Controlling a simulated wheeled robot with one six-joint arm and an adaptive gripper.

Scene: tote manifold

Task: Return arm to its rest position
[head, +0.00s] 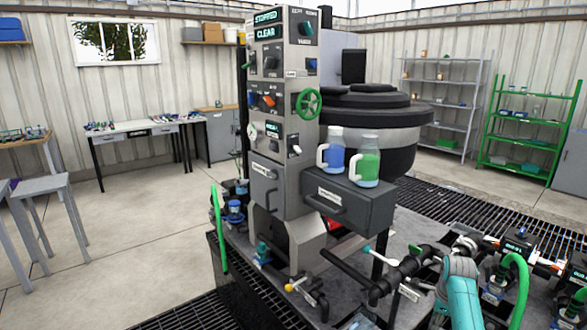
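Part of my arm shows as a teal link with a grey joint at the lower right in the head view, in front of the black pipework. I make out no gripper fingers, so I cannot see whether my gripper holds anything. A grey control column (285,130) stands in the middle with "STOPPED" and "CLEAR" displays and a green handwheel (308,103). A blue-filled jug (331,152) and a green-filled jug (366,162) stand upright on the dark drawer box (350,205) beside the column.
Black pipes with valves (400,270) run close to my arm. A green hose (518,285) arches at the right. A large dark round vessel (375,120) stands behind the jugs. Green shelving (525,135) and a white workbench (140,130) stand farther back.

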